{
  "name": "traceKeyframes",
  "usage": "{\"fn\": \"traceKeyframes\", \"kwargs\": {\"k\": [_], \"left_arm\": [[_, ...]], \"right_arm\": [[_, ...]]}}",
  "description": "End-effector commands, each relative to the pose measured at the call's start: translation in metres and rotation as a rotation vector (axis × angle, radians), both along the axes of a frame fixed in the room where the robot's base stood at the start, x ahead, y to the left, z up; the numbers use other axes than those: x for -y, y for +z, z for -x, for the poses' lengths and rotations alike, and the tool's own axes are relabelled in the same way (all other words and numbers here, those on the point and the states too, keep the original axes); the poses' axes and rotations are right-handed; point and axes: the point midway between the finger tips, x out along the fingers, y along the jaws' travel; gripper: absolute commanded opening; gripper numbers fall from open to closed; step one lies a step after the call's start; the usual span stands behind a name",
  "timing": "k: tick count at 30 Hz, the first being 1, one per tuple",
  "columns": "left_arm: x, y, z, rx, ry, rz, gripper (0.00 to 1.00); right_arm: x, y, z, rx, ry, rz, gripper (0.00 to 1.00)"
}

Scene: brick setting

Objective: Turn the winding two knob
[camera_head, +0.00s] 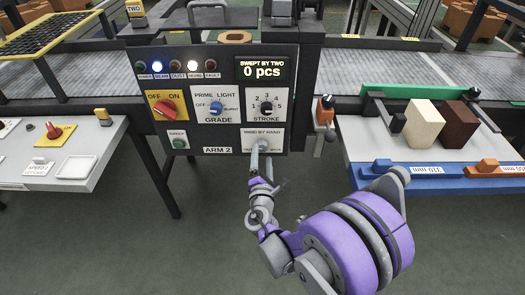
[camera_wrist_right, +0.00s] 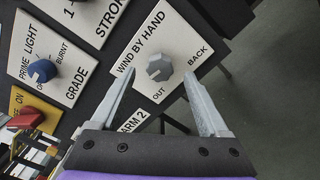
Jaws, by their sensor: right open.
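The grey faceted knob (camera_wrist_right: 159,67) sits on a white plate (camera_wrist_right: 177,32) marked WIND BY HAND, with OUT and BACK printed by it. My right gripper (camera_wrist_right: 159,75) is open, with one finger on each side of the knob in the right wrist view. Gaps show between the knob and both fingers. I cannot tell how deep the tips reach. My left gripper is not in view.
The panel also has a red OFF/ON switch (camera_head: 166,107), a blue GRADE knob (camera_head: 216,108), a black STROKE knob (camera_head: 266,107) and a green button (camera_head: 179,143). A display (camera_head: 264,70) reads 0 pcs. A blue-edged table (camera_head: 435,181) with two blocks stands right.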

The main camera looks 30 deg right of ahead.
Motion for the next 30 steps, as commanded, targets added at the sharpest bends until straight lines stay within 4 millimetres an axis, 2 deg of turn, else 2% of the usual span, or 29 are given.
{"fn": "traceKeyframes", "kwargs": {"k": [6,12,30], "left_arm": [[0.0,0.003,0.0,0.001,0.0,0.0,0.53],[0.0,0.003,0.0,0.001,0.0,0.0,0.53],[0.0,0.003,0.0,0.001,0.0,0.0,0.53]], "right_arm": [[-0.025,0.0,0.039,0.0,0.004,0.0,0.78],[-0.036,0.0,0.059,0.0,0.001,0.0,0.78],[-0.038,0.0,0.063,0.0,0.001,0.0,0.78]]}}
